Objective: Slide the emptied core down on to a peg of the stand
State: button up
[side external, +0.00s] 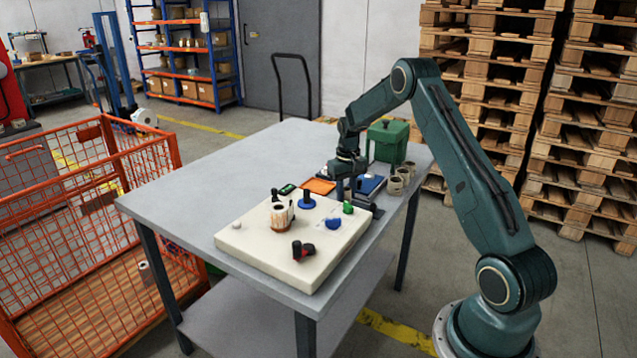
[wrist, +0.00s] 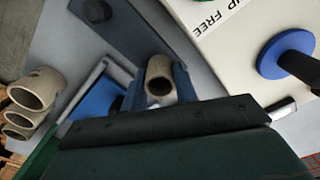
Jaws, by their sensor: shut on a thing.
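My gripper (wrist: 159,84) is shut on a tan cardboard core (wrist: 160,68), whose open, dark-looking end shows between the two fingers in the wrist view. The stand is a dark blue-grey plate (wrist: 135,40) below the core, with one black peg (wrist: 97,10) bare at its far end. The core is over or close to the near part of the plate; whether a peg is inside it, I cannot tell. In the side view my gripper (side external: 347,190) is low over the table's right side, and the held core cannot be made out there.
Several tan cores (side external: 400,176) stand at the table's right edge. A blue tray (side external: 370,184) and a green bin (side external: 387,141) are close to my gripper. The cream machine board (side external: 265,258) carries a blue flanged hub (side external: 306,202), a roll (side external: 282,217) and knobs. The table's left part is clear.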

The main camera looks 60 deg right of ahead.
aim_at(325, 198)
jog(key=shift+r, duration=0.15)
jog(key=o, duration=0.8)
jog(key=shift+a, duration=0.1)
jog(key=shift+w+a, duration=0.7)
jog(key=shift+a, duration=0.25)
jog(key=shift+w+a, duration=0.65)
jog(key=shift+a, duration=0.35)
jog(key=shift+w+a, duration=0.7)
jog(key=shift+a, duration=0.25)
jog(key=shift+s+d, duration=0.75)
jog(key=shift+d, duration=0.3)
jog(key=shift+s+d, duration=0.75)
jog(key=shift+d, duration=0.25)
